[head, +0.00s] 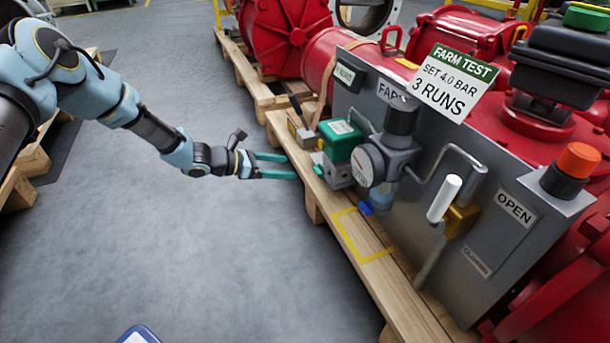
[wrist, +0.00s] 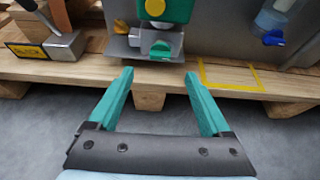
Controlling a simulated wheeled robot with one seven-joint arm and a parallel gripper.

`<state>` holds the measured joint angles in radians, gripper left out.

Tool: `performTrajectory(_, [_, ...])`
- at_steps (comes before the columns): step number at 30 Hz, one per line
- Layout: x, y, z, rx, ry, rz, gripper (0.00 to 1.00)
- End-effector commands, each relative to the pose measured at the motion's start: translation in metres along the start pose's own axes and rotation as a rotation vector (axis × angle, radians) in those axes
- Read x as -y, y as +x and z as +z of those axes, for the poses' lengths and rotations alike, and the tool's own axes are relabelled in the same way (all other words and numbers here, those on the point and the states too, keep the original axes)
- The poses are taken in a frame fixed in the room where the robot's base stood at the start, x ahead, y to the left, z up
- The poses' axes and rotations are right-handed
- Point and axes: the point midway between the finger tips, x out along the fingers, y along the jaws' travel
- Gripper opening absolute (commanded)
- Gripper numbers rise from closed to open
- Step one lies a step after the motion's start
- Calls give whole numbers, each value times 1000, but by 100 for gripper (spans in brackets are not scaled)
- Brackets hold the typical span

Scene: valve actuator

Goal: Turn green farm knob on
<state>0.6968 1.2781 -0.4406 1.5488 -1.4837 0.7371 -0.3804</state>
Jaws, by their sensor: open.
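A green-topped unit (head: 342,140) stands on the pallet against the grey panel under the FARM label, and it shows at the top of the wrist view (wrist: 168,10). A small green knob (wrist: 161,49) sits low on its front, on a grey block; in the head view the knob (head: 318,170) is on the side facing my gripper. My gripper (head: 290,167) is open, its teal fingers pointing at the unit from over the floor. In the wrist view the gripper (wrist: 158,73) has nothing between its fingers, and the knob lies ahead, roughly between the fingertips, apart from them.
A blue knob (wrist: 273,38) is to the right, beyond a yellow tape outline (wrist: 235,86) on the wooden pallet (head: 375,270). A metal block with a handle (wrist: 64,46) stands left.

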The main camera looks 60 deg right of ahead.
Motion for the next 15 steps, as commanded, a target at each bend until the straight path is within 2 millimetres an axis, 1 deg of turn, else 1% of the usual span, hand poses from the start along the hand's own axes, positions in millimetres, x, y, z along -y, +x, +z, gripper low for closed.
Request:
performTrajectory(1, [1, 11, -3, 0, 2, -3, 82])
performTrajectory(3, [2, 25, -4, 0, 2, -4, 82])
performTrajectory(9, [1, 62, -4, -2, 3, -2, 82])
performTrajectory(12, [1, 75, -4, -2, 5, -2, 82])
performTrajectory(15, [1, 85, -3, -2, 3, -2, 82])
